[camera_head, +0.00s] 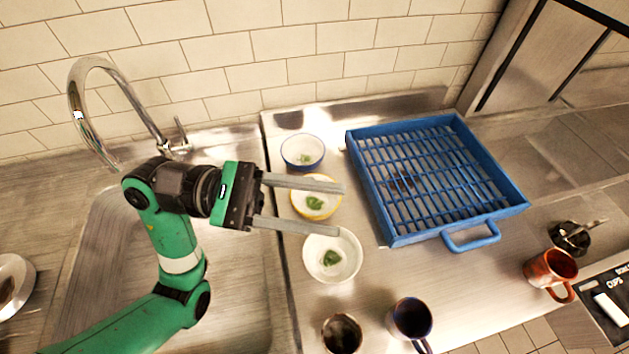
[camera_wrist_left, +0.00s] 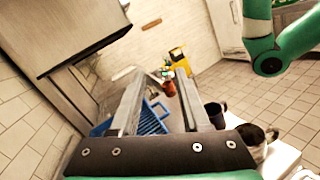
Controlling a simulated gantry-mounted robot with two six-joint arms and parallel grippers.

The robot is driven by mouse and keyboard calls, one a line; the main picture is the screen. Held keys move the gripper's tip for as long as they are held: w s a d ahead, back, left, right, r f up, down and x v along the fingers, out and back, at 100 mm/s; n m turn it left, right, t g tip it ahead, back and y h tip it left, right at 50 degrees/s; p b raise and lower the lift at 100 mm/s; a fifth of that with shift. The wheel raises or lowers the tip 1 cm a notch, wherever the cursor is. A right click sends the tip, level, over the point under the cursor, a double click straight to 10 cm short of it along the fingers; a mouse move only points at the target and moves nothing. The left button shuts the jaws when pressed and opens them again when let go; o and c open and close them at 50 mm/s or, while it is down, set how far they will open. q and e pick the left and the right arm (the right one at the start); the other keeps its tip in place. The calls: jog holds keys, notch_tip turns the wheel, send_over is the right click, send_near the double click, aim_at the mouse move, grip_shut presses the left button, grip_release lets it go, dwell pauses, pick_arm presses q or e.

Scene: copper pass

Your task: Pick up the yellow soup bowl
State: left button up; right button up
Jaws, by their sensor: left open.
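The yellow soup bowl (camera_head: 326,209), white inside with green leaves in it, stands upright on the steel counter in the head view, the middle one of three bowls in a row. My left gripper (camera_head: 340,209) is open and empty, its two fingers pointing right. In the head view, the upper finger crosses over the back part of the yellow bowl and the lower one passes in front of it. I cannot tell how high the fingers are above the bowl. The left wrist view shows the open fingers (camera_wrist_left: 158,95), but not the bowl. My right gripper is not in view.
A blue-rimmed bowl (camera_head: 302,155) stands behind and a white bowl (camera_head: 348,258) in front, both close to the yellow bowl. A blue rack (camera_head: 388,238) lies to the right. Dark cups (camera_head: 409,318) stand at the front, a red-brown mug (camera_head: 546,270) at right. The sink (camera_head: 235,285) is left.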

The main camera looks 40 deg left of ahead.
pick_arm(q)
jog(key=w+a+f+n+t+y+b, duration=0.1)
jog(key=a+f+y, duration=0.15)
jog(key=f, duration=0.25)
jog(key=w+a+f+n+y+b, duration=0.1)
jog(key=a+f+n, duration=0.15)
jog(key=f, duration=0.25)
jog(key=n+y+b, duration=0.2)
jog(key=n+y, duration=0.1)
jog(key=y, duration=0.2)
send_near(309, 216)
jog(key=shift+s+f+t, duration=0.1)
jog(key=shift+f+t, duration=0.15)
jog(key=shift+t, duration=0.05)
jog(key=shift+a+f, duration=0.1)
jog(key=x, duration=1.1)
jog(key=shift+w+d, duration=0.25)
jog(key=shift+d, duration=0.1)
grip_shut()
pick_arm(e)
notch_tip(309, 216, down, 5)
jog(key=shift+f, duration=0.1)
